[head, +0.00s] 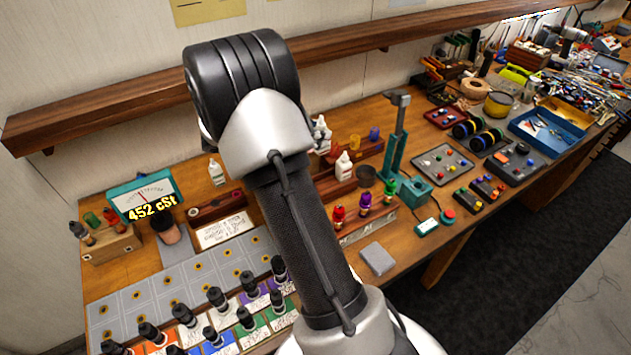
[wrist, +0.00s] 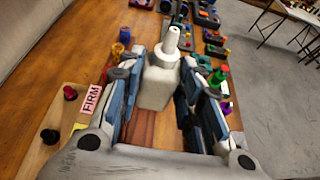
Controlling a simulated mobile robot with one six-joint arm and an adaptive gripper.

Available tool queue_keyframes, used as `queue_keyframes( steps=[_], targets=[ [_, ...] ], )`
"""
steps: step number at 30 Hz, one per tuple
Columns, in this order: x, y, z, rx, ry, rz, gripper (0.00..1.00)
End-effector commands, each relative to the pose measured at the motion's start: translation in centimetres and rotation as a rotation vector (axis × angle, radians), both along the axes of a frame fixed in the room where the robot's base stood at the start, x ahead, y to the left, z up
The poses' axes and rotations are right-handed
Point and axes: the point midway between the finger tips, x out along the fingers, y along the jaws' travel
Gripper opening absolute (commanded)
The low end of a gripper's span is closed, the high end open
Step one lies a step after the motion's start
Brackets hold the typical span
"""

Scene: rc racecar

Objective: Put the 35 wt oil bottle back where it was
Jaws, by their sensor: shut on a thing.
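In the wrist view my gripper (wrist: 165,85) is shut on a white bottle (wrist: 158,88) with a pale pointed nozzle. The bottle stands between the two blue-grey fingers, nozzle pointing away from me. No label on it is readable, so I cannot tell whether it is the 35 wt oil. In the head view my arm hides my gripper. Other white bottles show there: one (head: 216,172) left of my arm, one (head: 343,166) right of it, and another (head: 322,135) behind, partly hidden.
A teal gauge (head: 143,194) reading "452 cSt" stands at the left. Dark-capped bottles stand on coloured cards in front. A wooden rack holds red, purple and green bottles (head: 365,203). A teal stand (head: 395,150) rises right of my arm. A shelf (head: 130,105) runs along the wall.

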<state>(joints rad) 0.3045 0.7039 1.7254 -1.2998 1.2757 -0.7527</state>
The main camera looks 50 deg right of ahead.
Motion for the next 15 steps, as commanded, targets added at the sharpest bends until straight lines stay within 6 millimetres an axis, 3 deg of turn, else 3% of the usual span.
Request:
queue_keyframes(
  steps=[1, 9, 15],
  targets=[
    [-0.1, 0.0, -1.9, 0.002, 0.005, 0.0, 0.09],
    [0.0, 0.0, -8.7, 0.0, 0.003, 0.001, 0.09],
    [0.0, 0.0, -10.8, -0.002, 0.0, 0.001, 0.09]
  ],
)
